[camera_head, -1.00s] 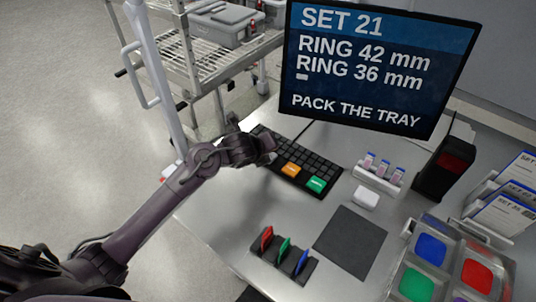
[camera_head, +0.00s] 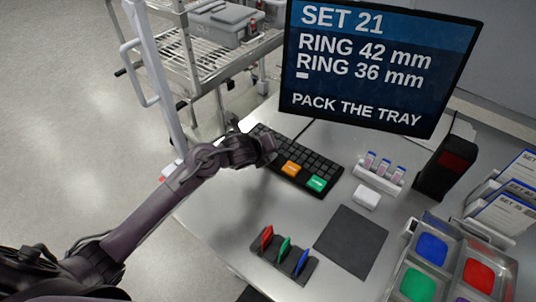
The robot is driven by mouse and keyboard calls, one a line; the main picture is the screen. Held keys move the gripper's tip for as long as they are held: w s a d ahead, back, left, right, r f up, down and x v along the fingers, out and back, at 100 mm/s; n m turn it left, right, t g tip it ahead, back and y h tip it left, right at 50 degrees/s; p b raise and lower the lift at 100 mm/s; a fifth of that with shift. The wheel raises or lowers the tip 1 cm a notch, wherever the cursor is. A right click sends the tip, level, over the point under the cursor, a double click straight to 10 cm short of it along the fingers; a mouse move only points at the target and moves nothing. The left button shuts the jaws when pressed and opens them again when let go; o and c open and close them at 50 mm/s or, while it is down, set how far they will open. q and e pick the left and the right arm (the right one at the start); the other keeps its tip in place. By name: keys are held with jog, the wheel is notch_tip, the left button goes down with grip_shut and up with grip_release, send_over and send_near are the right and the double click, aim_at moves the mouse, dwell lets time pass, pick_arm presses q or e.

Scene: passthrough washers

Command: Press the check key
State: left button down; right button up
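A black keyboard (camera_head: 318,164) lies on the grey table below the monitor. It has an orange key (camera_head: 290,169) and a green key (camera_head: 317,184) along its near edge. Their labels are too small to read, so I cannot tell which is the check key. My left gripper (camera_head: 270,148) is over the left part of the keyboard, just left of the orange key, and hides some keys. I cannot make out its fingers or whether it touches the keys. My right gripper is out of view.
The monitor (camera_head: 375,65) reads "SET 21, RING 42 mm, RING 36 mm, PACK THE TRAY". A rack with red, green and blue pieces (camera_head: 284,255), a dark mat (camera_head: 350,240), a vial holder (camera_head: 379,180) and a tray with coloured pads (camera_head: 452,284) stand nearer and to the right.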

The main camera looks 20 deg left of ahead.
pick_arm(q)
jog(key=shift+f+b, duration=0.4)
jog(key=shift+f, duration=0.1)
dwell(0.6)
jog(key=shift+r, duration=0.15)
jog(key=shift+r+p, duration=0.8)
jog(key=shift+p, duration=0.1)
notch_tip(320, 180, up, 5)
jog(key=p, duration=0.4)
jog(key=shift+r+p, duration=0.1)
jog(key=shift+p, duration=0.3)
dwell(0.4)
